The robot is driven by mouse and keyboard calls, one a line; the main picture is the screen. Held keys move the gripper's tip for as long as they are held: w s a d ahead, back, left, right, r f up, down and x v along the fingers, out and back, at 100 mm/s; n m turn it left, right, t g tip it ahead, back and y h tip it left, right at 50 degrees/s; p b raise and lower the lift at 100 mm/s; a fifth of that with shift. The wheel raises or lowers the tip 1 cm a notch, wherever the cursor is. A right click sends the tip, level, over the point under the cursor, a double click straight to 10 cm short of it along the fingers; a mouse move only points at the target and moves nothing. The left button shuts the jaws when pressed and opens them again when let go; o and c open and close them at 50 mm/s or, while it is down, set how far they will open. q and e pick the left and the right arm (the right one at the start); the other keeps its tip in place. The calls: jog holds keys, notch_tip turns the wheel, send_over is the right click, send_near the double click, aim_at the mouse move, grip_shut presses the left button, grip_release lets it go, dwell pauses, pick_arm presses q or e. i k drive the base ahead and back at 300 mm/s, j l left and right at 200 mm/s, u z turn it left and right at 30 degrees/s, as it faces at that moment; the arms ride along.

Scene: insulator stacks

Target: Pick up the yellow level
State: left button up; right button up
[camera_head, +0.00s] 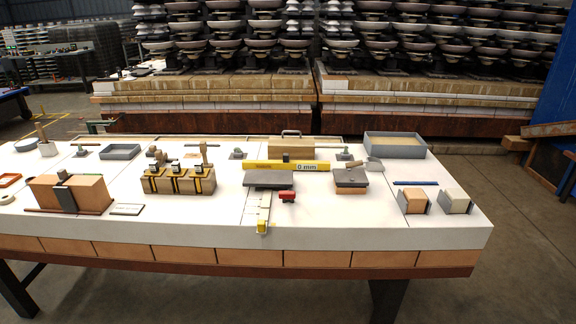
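The yellow level (262,166) lies lengthwise left to right near the middle of the white-topped table (215,215). A pale label reading "0 mm" covers its right part. A small dark piece stands at its middle. A grey flat tool (268,180) sits just in front of it and a tan block with a handle (291,147) stands just behind. I cannot tell whether either touches it. Neither of my grippers can be made out in the head view.
Left of the level stands a block with several black-and-yellow clamps (178,181). A grey-topped block (350,180) is to its right. A ruler-like tool (257,210) and red item (287,196) lie in front. A grey tray (395,145) stands back right. The front strip is largely clear.

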aim_at(286, 164)
jog(key=u, duration=0.5)
jog(key=i+l+u, duration=0.1)
jog(key=u, duration=0.25)
jog(key=l+u, duration=0.4)
jog(key=i+l+u, duration=0.1)
jog(key=u, duration=0.25)
jog(key=k+l+u, duration=0.1)
jog(key=l+u, duration=0.3)
jog(key=l, duration=0.5)
